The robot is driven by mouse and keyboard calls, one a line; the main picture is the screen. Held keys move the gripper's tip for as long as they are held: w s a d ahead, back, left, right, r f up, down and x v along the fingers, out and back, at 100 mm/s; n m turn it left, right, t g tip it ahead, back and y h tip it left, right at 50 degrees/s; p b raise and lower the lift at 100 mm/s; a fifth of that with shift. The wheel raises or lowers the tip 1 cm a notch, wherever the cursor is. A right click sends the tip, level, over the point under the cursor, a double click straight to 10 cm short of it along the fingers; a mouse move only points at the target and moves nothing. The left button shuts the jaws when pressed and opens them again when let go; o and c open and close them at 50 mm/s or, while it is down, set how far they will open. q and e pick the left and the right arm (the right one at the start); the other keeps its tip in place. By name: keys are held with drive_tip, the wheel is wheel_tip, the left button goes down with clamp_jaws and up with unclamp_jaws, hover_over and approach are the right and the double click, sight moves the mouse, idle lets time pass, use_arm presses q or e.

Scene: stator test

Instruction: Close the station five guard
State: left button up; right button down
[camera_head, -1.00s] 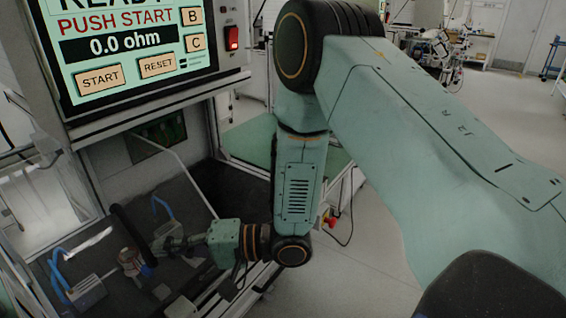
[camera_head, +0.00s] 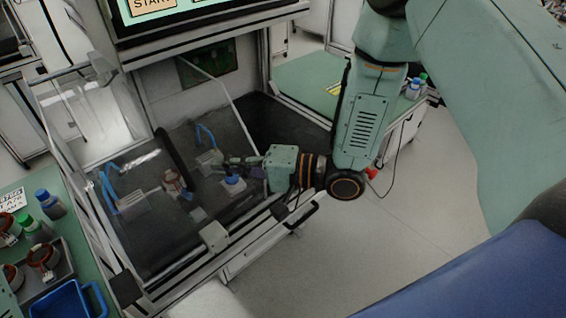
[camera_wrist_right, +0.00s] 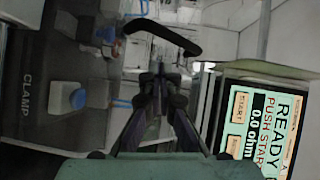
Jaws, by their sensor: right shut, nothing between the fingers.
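The station five test cell has a dark bed (camera_head: 150,235) under its display. A thick black handle bar (camera_head: 172,150), which looks like the guard's, stands slanted over the bed. It also shows in the right wrist view (camera_wrist_right: 163,36), crossing just beyond my fingertips. Clear panel parts with thin metal edges (camera_head: 222,88) show around the cell; the guard's exact angle is hard to tell. My right gripper (camera_head: 226,163) is shut and empty, to the right of the bar and apart from it. Its fingers also show in the wrist view (camera_wrist_right: 160,80). My left gripper is not in view.
On the bed are a copper-coloured stator (camera_head: 175,183), clamp blocks with blue hoses (camera_head: 208,160) and a blue-topped part (camera_head: 233,183) under my right gripper. A green bench with bottles, a tray and a blue bin (camera_head: 70,300) is at lower left. Open floor lies at right.

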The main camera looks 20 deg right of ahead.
drive_tip(key=shift+p+v, duration=0.65)
drive_tip(key=shift+v, duration=4.25)
wheel_tip(320, 180, down, 4)
drive_tip(key=w+d+n+h, duration=0.1)
drive_tip(key=w+d+h, duration=0.1)
drive_tip(key=h, duration=0.2)
drive_tip(key=s+d+f+n+g+h+b, duration=0.1)
drive_tip(key=s+f+h+b, duration=0.15)
drive_tip(key=f, duration=0.55)
drive_tip(key=s+d+f+n+g+h+b, duration=0.1)
drive_tip(key=s+f+h+b, duration=0.15)
drive_tip(key=f, duration=0.45)
drive_tip(key=s+d+f+n+g+h+b, duration=0.2)
drive_tip(key=s+f+g+h+b, duration=0.3)
drive_tip(key=s+f+b, duration=0.5)
drive_tip(key=s+f+g, duration=0.2)
drive_tip(key=s+f, duration=0.7)
drive_tip(key=s, duration=0.2)
drive_tip(key=shift+s+d+f+g, duration=0.3)
drive_tip(key=shift+d+f, duration=0.1)
